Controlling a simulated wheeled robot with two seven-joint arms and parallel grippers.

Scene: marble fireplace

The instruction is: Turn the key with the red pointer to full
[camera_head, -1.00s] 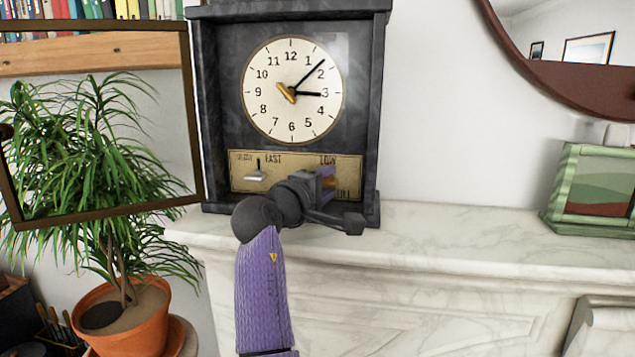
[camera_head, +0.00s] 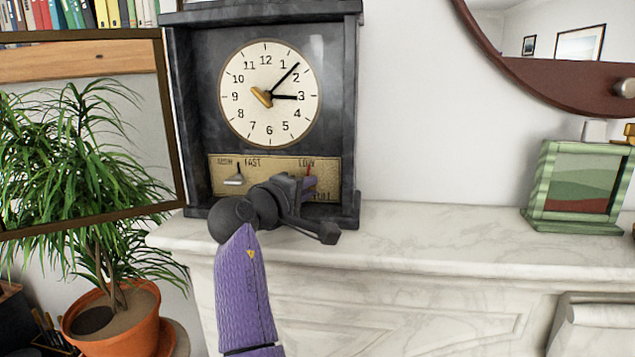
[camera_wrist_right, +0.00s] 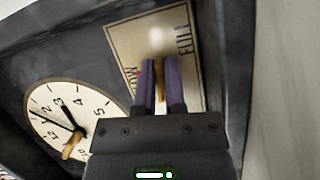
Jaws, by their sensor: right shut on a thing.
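The dark clock (camera_head: 347,120) stands on the marble mantel, its white dial (camera_head: 290,115) facing me. Below the dial is a brass plate (camera_head: 220,165) with FAST and LOW at its top and FULL at lower right. The red pointer (camera_head: 308,169) shows by LOW. My right gripper (camera_head: 308,187) is in front of the plate's right half and partly hides it. In the right wrist view, the purple fingers (camera_wrist_right: 159,72) are shut on the golden key (camera_wrist_right: 160,84), between LOW and FULL. My left gripper is out of view.
A brown-framed pane (camera_head: 168,120) stands left of the clock, before a potted plant (camera_head: 110,325). A small lever (camera_head: 234,180) is on the plate's left. A green picture frame (camera_head: 535,190) stands on the mantel (camera_head: 430,235) at right; the mantel between is clear.

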